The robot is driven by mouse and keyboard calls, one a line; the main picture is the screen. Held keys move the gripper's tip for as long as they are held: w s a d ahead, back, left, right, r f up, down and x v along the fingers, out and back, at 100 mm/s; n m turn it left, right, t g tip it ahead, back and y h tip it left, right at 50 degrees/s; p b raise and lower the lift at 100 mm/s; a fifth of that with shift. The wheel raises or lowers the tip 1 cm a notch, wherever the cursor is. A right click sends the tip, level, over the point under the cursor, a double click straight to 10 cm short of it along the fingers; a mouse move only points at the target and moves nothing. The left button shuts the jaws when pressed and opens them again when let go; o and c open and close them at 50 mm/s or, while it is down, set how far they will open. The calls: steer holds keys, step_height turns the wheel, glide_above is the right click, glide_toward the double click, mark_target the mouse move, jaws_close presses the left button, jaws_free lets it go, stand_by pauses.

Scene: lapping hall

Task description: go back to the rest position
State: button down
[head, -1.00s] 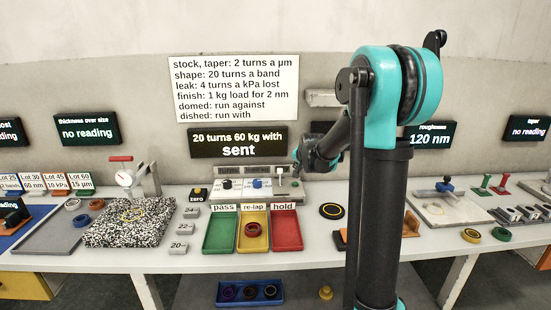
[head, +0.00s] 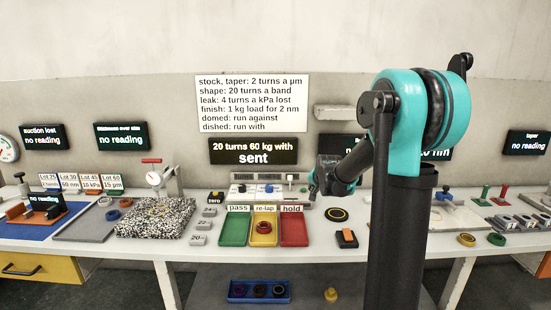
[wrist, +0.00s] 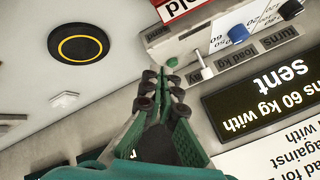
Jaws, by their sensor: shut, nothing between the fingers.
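My gripper (wrist: 164,88) is shut and empty, seen from behind in the wrist view. In the head view my gripper (head: 314,185) is partly hidden by my arm and hangs above the table near the right end of the control box. The grey control box (head: 290,202) has a row of knobs and a small lever on top. In the wrist view the box (wrist: 185,38) lies just beyond the fingertips, close to its white lever (wrist: 203,66); I cannot tell whether they touch.
Green (head: 235,230), yellow (head: 259,240) and red (head: 293,230) trays stand in front of the box; the yellow one holds a ring. A round black pad (head: 337,215) lies to the right. A speckled granite plate (head: 150,228) stands left. A display (head: 253,151) reads "sent".

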steer(key=s+d+f+n+g, duration=0.1)
steer(key=s+f, duration=0.3)
steer(key=s, duration=0.9)
steer(key=s+d+f+n+g, duration=0.1)
steer(key=s+f+n, duration=0.3)
steer(key=s, duration=0.9)
steer(key=s+d+f+n+g+h, duration=0.1)
steer(key=s+f, duration=0.3)
steer(key=s, duration=0.9)
steer(key=shift+s+d+n+g, duration=0.15)
steer(key=shift+d+n+g, duration=0.25)
steer(key=shift+n+g, duration=0.45)
